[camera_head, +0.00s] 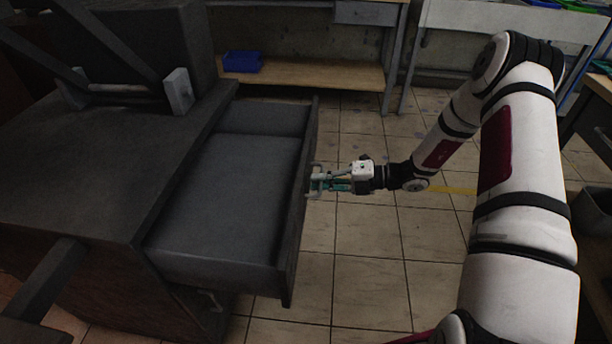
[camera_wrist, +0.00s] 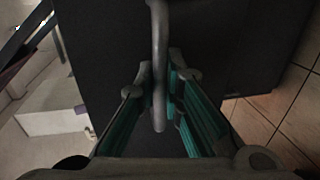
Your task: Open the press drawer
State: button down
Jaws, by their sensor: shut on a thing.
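The dark grey press drawer (camera_head: 236,190) is pulled well out of the press (camera_head: 100,170) to the right in the head view. Its inside shows as a flat grey bed. The drawer's front panel (camera_head: 300,215) stands clear of the press body. My gripper (camera_head: 322,181) is at the outer face of that panel. In the wrist view, my gripper (camera_wrist: 162,95) has its teal-lined fingers on both sides of the grey handle (camera_wrist: 159,50) and is shut on it. The dark drawer front (camera_wrist: 210,45) lies behind the handle.
Clear tiled floor (camera_head: 370,270) lies right of the drawer. A blue bin (camera_head: 242,61) sits on a low wooden shelf (camera_head: 300,76) at the back. A table (camera_head: 500,22) stands back right, and a dark bucket (camera_head: 594,208) is at the right edge.

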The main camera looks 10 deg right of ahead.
jog(key=shift+d, duration=0.25)
jog(key=c, duration=1.7)
grip_release()
jog(key=v, duration=1.2)
